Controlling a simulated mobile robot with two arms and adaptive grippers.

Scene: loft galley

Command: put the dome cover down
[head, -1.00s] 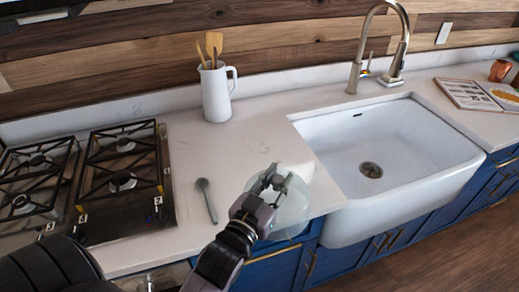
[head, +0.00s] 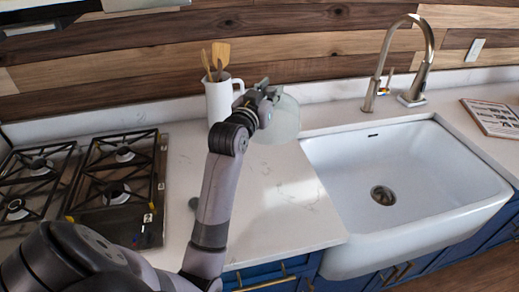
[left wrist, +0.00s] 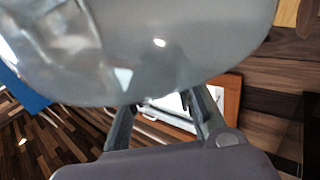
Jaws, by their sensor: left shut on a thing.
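The dome cover (head: 283,122) is a clear, pale grey-green bowl-like shell. My left gripper (head: 265,98) is shut on it, above the back of the white counter between the jug and the sink. The head view does not clearly show how far its rim is from the counter. In the left wrist view the dome cover (left wrist: 150,50) fills the upper part, and the fingers of my left gripper (left wrist: 165,108) reach up to it. My right gripper is in neither view.
A white jug (head: 219,101) with wooden utensils stands close left of the dome. The sink (head: 400,165) with its faucet (head: 424,60) lies right, the gas hob (head: 118,185) left. Bare counter (head: 285,215) lies in front.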

